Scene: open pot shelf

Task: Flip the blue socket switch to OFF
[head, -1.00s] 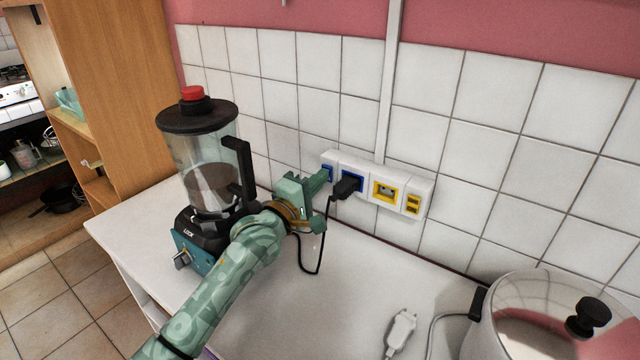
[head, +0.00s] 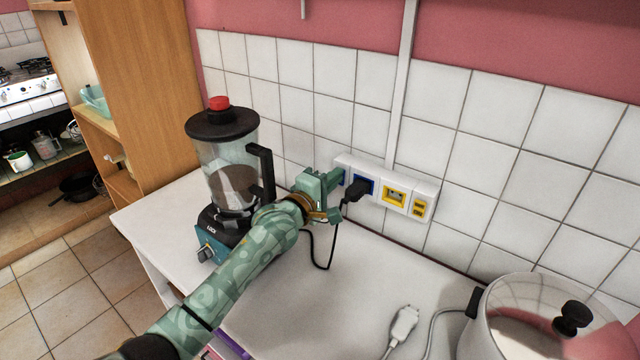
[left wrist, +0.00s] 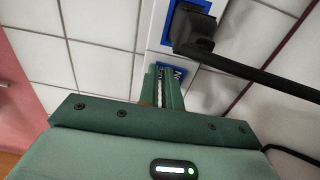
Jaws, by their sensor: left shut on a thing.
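A white socket strip (head: 424,188) is fixed to the tiled wall behind the counter. Its blue socket (head: 371,186) holds a black plug (head: 355,190), which also shows in the left wrist view (left wrist: 194,28). The blue socket switch (left wrist: 178,70) is at the strip's left end, mostly hidden behind my fingers; its blue frame shows around the fingertips. My left gripper (head: 339,178) reaches to it, and the fingers are close together on it in the left wrist view (left wrist: 163,88). The switch's ON or OFF position cannot be read. My right gripper is not in view.
A blender (head: 228,165) with a red-topped lid stands left of my left arm. The plug's black cord (head: 331,245) hangs beside my gripper. A yellow socket (head: 394,196) is further right. A loose white plug (head: 404,325) and a metal pot (head: 540,320) occupy the front right counter.

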